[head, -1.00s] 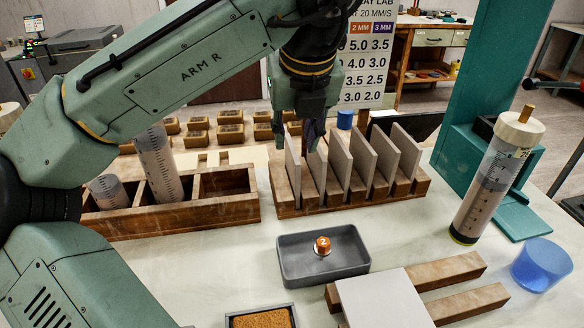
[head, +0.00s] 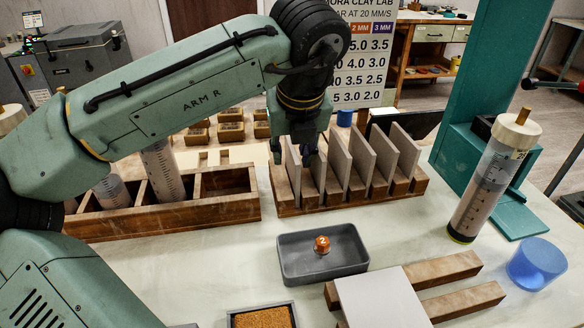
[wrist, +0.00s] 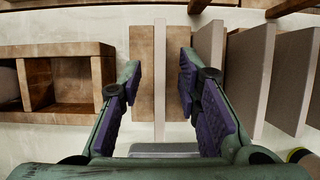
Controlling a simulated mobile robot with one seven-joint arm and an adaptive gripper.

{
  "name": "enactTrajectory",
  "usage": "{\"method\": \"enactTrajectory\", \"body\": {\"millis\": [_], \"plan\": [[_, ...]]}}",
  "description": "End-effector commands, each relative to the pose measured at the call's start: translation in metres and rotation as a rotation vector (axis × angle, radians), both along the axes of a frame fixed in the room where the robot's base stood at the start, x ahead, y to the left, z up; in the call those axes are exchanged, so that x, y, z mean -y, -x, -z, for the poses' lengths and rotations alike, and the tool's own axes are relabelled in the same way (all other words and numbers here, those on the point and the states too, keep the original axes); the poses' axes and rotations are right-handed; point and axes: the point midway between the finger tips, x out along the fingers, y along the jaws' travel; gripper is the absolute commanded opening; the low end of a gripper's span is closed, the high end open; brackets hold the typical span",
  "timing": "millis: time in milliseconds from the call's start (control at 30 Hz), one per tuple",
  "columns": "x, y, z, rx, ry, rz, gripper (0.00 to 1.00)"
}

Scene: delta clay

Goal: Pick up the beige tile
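Several thin beige-grey tiles stand upright in the slots of a wooden rack (head: 340,203). The leftmost tile (head: 292,168) also shows edge-on in the wrist view (wrist: 160,80). My gripper (wrist: 160,75) is open, with its purple-padded fingers on either side of this tile and gaps on both sides. In the head view my gripper (head: 296,152) is over the left end of the rack, partly in front of the tiles. The neighbouring tile (wrist: 207,58) is close to the right finger. Which tile is the beige one is hard to tell by colour.
A wooden box (head: 225,211) with cylinders stands left of the rack. A grey tray (head: 290,270) with an orange numbered piece (head: 322,245) is in front. A pale flat tile (head: 382,300) lies on wooden rails (head: 445,271).

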Motion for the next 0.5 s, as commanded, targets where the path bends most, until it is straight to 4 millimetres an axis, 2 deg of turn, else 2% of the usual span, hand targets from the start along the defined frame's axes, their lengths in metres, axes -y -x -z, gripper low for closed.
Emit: {"method": "enactTrajectory", "body": {"millis": [500], "plan": [[0.0003,0.0002,0.0033,0.0,0.0,0.0,0.29]]}}
